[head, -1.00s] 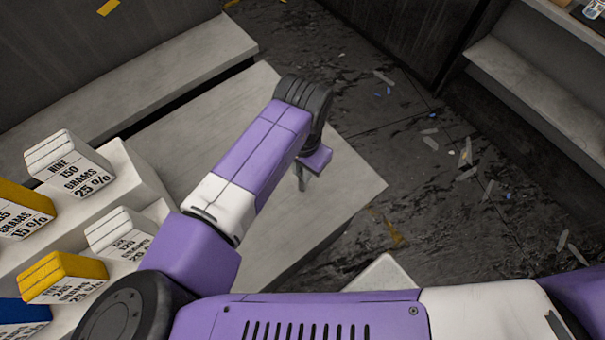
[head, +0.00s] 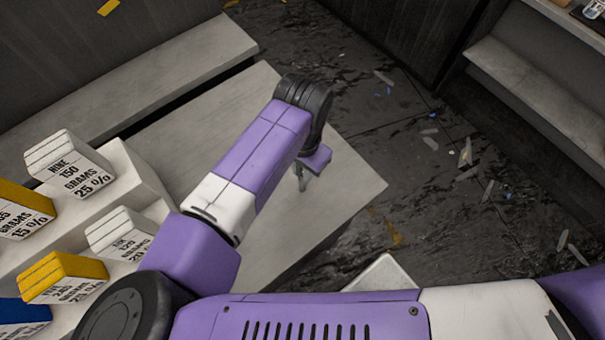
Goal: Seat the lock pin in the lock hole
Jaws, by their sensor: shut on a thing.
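My gripper (head: 301,178) is at the end of my purple and white arm, over the right part of the grey table (head: 345,188). Only a small grey finger part shows below the purple wrist; the rest is hidden behind my arm. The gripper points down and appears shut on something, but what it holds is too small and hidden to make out. I cannot pick out the lock pin or the lock hole in the head view.
White blocks (head: 75,165) and yellow blocks (head: 65,278) with printed labels stand on a stepped white rack (head: 135,178) at the left. A grey ledge (head: 130,75) lies behind the table. Shelves (head: 530,90) stand at the right. Scraps litter the dark floor (head: 440,180).

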